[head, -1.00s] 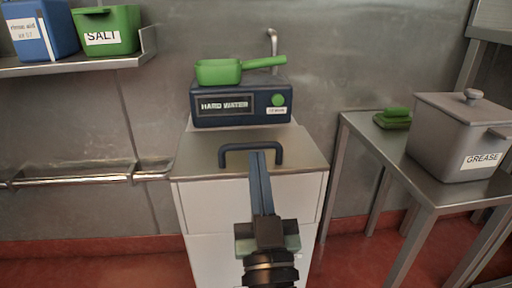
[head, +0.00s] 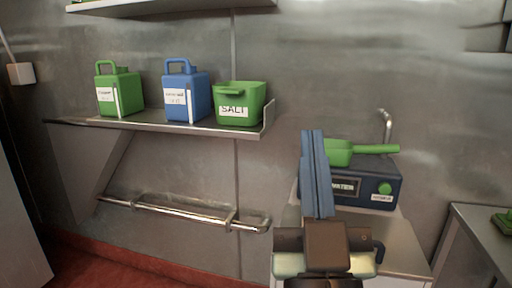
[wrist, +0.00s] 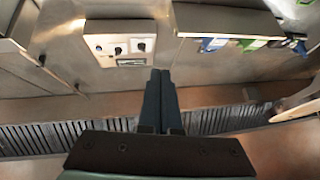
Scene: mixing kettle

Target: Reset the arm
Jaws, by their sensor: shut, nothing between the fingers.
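My gripper (head: 312,133) is raised in front of the counter in the head view, its long blue fingers pointing up and pressed together. Nothing is between them. In the wrist view the gripper (wrist: 161,72) also shows shut and empty, with a steel unit carrying a control panel (wrist: 122,45) beyond the fingertips. In the head view the fingers cover part of the dark blue hard water box (head: 388,190). A green scoop (head: 340,152) lies on top of that box.
A wall shelf (head: 190,129) at left holds a green jug (head: 119,93), a blue jug (head: 187,95) and a green salt bin (head: 241,106). A wall rail (head: 170,211) runs below it. A steel table (head: 485,222) stands at right. A floor grate (wrist: 60,138) shows in the wrist view.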

